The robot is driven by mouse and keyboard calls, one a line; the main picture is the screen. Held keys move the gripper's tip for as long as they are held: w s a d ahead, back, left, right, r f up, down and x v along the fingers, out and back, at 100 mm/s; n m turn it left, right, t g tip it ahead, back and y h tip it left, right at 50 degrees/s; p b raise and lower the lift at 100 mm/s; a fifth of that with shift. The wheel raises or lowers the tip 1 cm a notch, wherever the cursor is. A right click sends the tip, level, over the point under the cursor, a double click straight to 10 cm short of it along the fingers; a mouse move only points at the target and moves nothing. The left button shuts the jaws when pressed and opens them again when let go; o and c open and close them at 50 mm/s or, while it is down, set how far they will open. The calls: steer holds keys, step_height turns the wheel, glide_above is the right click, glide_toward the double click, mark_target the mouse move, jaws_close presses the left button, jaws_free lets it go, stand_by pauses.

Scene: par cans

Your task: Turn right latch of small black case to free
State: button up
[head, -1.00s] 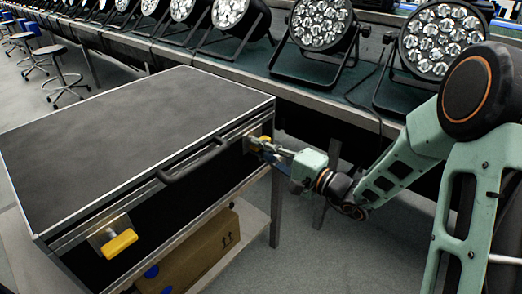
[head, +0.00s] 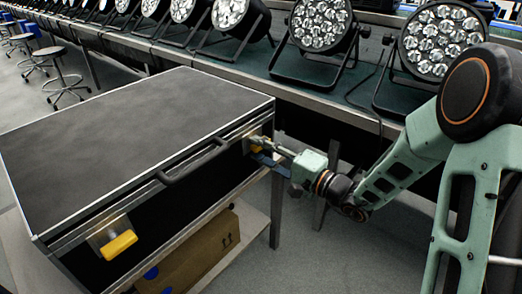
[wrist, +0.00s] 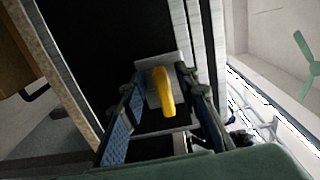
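The small black case (head: 130,110) has silver edges and lies closed on a table. Its right latch has a yellow handle (head: 257,142) on a metal plate, at the right end of the front face. The right latch also shows in the wrist view (wrist: 164,92), with the yellow handle lengthwise between my fingers. My gripper (head: 262,151) is at this latch; in the wrist view, its fingers (wrist: 163,82) stand apart on either side of the handle, with gaps visible. The left latch (head: 119,244) is yellow and sits near the front left corner.
A black carry handle (head: 193,165) sticks out between the latches. A cardboard box (head: 200,250) is on the shelf below. Several par cans (head: 320,24) stand on the long bench behind. Stools (head: 66,85) stand at the far left. Floor is free right of the table.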

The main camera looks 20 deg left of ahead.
steer(key=v, duration=1.2)
steer(key=shift+a, duration=0.1)
